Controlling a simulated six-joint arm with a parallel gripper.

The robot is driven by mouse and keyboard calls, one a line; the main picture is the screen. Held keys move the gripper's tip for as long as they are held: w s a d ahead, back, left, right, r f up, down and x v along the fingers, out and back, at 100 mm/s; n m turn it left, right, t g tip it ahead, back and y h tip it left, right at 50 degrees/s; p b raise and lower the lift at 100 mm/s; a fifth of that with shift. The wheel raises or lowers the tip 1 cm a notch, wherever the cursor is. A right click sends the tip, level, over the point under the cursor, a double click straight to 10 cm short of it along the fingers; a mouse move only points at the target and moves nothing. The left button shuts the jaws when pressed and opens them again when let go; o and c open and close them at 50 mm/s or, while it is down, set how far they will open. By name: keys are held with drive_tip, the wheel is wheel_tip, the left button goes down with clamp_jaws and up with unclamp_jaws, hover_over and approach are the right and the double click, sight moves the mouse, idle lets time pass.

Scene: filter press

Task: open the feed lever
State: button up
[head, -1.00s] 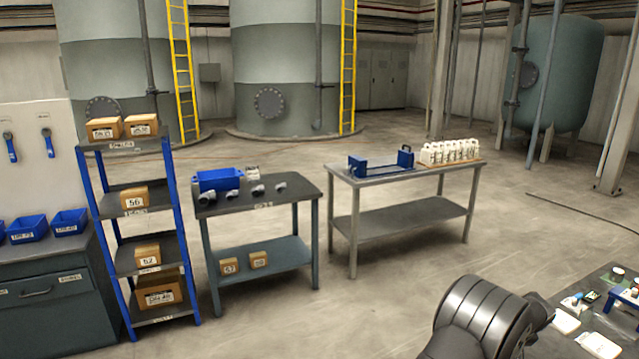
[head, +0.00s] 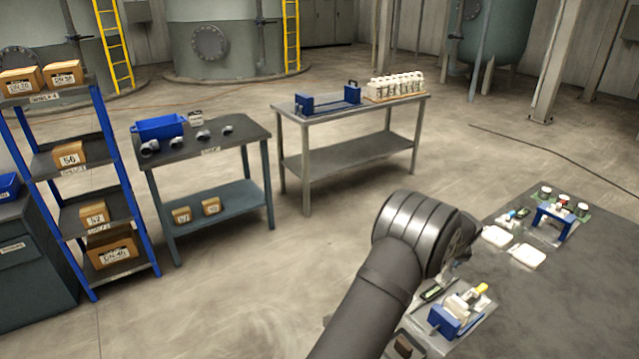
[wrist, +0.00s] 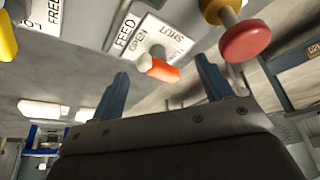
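In the wrist view, the feed lever (wrist: 159,69) has an orange grip on a pale stem. It sits by a white label plate (wrist: 146,42) marked FEED, OPEN and SHUT. Which mark the lever points at I cannot tell. My gripper (wrist: 162,84) is open, with its two blue-grey fingers spread apart. Nothing is held. In the head view my arm hides the gripper, and I cannot make out the feed lever.
A red round knob (wrist: 245,40) is right of the lever, and a yellow part (wrist: 7,38) at the left edge. In the head view, a dark table (head: 600,290) holds a small blue stand (head: 553,218) and white trays. A blue-and-white device (head: 455,315) stands near my arm.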

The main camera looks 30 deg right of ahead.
drive_tip(key=shift+r, duration=0.1)
wheel_tip(320, 180, up, 17)
drive_tip(key=m+g+y, duration=0.3)
drive_tip(key=m, duration=0.8)
drive_tip(key=f, duration=1.7)
drive_tip(key=shift+w+d+f, duration=0.15)
drive_tip(key=shift+w+d, duration=0.2)
drive_tip(key=shift+w, duration=0.05)
